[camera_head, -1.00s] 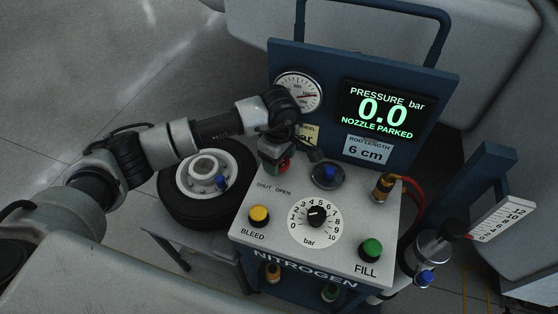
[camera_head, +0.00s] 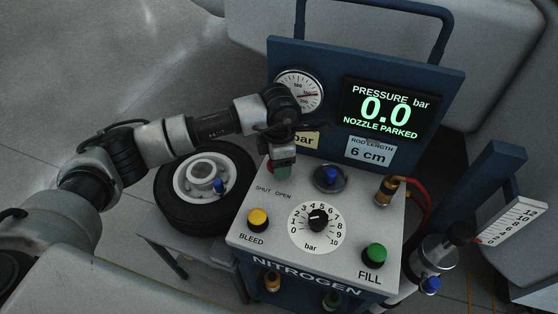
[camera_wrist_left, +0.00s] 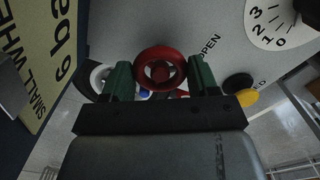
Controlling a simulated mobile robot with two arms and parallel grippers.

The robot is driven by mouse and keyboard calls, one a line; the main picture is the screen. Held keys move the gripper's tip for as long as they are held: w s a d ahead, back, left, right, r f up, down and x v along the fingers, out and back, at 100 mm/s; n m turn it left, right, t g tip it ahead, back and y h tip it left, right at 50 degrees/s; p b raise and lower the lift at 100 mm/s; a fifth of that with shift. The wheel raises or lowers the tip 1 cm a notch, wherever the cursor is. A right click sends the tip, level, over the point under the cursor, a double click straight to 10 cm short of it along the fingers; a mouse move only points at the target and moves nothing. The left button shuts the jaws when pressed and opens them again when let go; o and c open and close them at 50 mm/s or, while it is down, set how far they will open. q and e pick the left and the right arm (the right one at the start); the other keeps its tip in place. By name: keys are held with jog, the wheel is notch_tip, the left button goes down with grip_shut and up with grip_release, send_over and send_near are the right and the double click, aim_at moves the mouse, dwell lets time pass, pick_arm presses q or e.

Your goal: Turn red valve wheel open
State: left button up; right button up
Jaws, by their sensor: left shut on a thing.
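The red valve wheel (camera_wrist_left: 161,68) shows in the left wrist view, between the two green fingers of my left gripper (camera_wrist_left: 160,80). The fingers are shut on its rim from both sides. In the head view my left gripper (camera_head: 279,170) is over the panel's back left, by the SHUT and OPEN labels, and hides most of the wheel. The panel screen (camera_head: 388,109) reads PRESSURE 0.0 bar and NOZZLE PARKED. My right gripper is in neither view.
The panel top holds a yellow BLEED button (camera_head: 258,219), a bar dial (camera_head: 318,221), a green FILL button (camera_head: 374,256) and a blue-capped fitting (camera_head: 330,177). A gauge (camera_head: 299,92) stands behind my wrist. A wheel with tyre (camera_head: 204,187) lies left of the cart.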

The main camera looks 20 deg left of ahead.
pick_arm(q)
jog(key=shift+n, duration=0.6)
jog(key=o, duration=0.9)
jog(key=shift+o, duration=0.2)
jog(key=shift+r, duration=0.1)
notch_tip(320, 180, up, 11)
jog(key=shift+f, duration=0.2)
